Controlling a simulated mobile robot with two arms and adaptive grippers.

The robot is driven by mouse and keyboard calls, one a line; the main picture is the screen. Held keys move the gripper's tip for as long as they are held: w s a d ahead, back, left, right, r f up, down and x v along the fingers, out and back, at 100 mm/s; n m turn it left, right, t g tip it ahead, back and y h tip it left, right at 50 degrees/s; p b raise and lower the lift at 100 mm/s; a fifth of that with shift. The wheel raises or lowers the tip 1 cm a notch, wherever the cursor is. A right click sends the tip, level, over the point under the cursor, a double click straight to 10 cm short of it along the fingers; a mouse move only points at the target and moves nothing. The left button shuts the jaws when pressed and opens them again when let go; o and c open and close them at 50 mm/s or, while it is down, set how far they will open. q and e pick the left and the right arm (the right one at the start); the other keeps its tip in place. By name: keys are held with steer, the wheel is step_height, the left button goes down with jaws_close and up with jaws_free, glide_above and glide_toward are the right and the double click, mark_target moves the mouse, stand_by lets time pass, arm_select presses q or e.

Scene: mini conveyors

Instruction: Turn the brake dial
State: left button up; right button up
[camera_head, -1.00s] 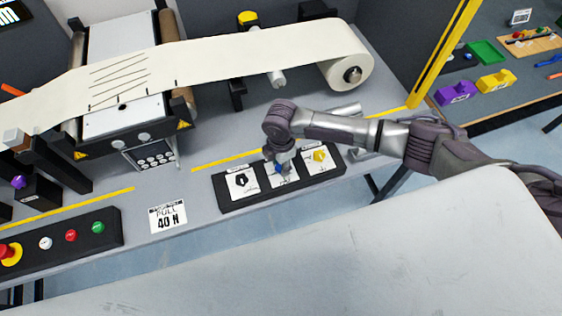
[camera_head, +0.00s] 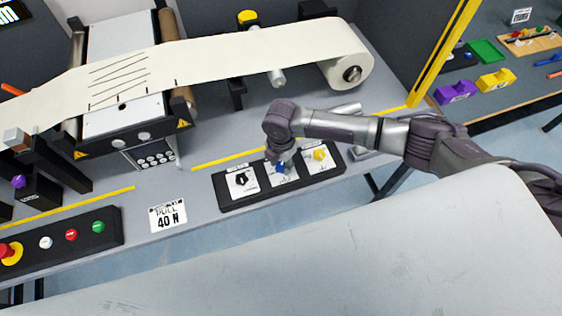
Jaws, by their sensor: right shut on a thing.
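A black panel (camera_head: 228,205) on the bench holds three white plates, each with a dial. The left plate has a black dial (camera_head: 240,179), the middle one a blue dial (camera_head: 281,168), the right one a yellow dial (camera_head: 319,155). The plate labels are too small to read, so I cannot tell which is the brake dial. My right gripper (camera_head: 279,166) points down over the middle plate and is shut on the blue dial, partly hiding it. My left gripper is not in view.
A button box (camera_head: 75,237) with a red stop knob is at the left. A wide paper roll (camera_head: 345,60) feeds a web across the back. A pale surface (camera_head: 330,260) fills the front.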

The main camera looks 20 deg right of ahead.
mark_target(281, 166)
steer(key=shift+r, duration=0.1)
steer(key=o, duration=1.1)
steer(key=shift+c, duration=0.2)
steer(key=shift+o, duration=0.5)
step_height(281, 166, up, 12)
